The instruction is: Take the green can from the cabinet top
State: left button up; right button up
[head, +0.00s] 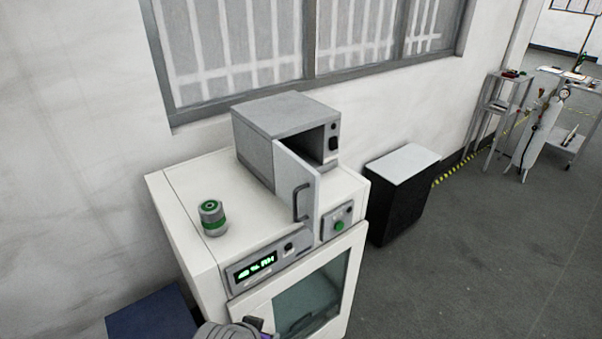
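The green can (212,218) stands upright on the white cabinet top (185,195), left of the small grey oven and near the front left part of the top. It has green bands and a grey middle. Nothing touches it. A grey part with black and purple bits shows at the bottom edge and looks like part of my own arm; I cannot tell which arm. No gripper fingers are visible in the head view.
A small grey oven (285,120) stands on the cabinet with its door (297,180) swung open toward the front. A black box with a white top (404,162) stands right of the cabinet. A dark blue surface (150,315) is at lower left.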

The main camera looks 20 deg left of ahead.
aim_at(211, 211)
jog(key=k+l+u, duration=0.1)
jog(key=u, duration=1.15)
